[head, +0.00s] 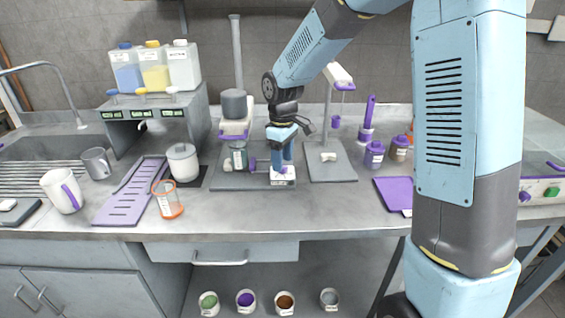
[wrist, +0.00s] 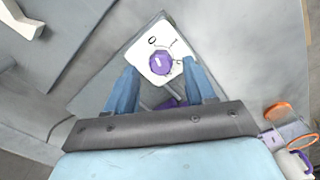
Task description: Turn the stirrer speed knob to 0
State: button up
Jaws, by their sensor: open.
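The stirrer speed knob (wrist: 161,63) is a purple disc with a white mark, set on a white control box (wrist: 148,51) printed with 0 and 1 and another mark partly covered by a finger. My gripper (wrist: 160,80) is open, its two blue fingers pointing at the box with the knob showing between their tips. I cannot tell whether they touch it. In the head view my gripper (head: 282,163) points straight down over the white box (head: 283,176) at the front of the grey stirrer base (head: 231,181); the knob is hidden there.
Left of the box stand a jar (head: 239,156) on the base, a white canister (head: 183,162) and an orange-rimmed beaker (head: 168,199). A second grey stand (head: 331,165) is close on the right.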

notch_tip(320, 180, up, 12)
dwell(0.4)
jog(key=s+d+r+m+t, duration=0.3)
jog(key=s+d+r+m, duration=0.35)
jog(key=s+d, duration=0.6)
jog(key=s+d+m+t, duration=0.2)
jog(key=s+d+m, duration=0.3)
jog(key=s, duration=0.8)
jog(key=shift+s+d+f+t, duration=0.15)
jog(key=shift+s+d+t, duration=0.15)
jog(key=shift+d, duration=0.4)
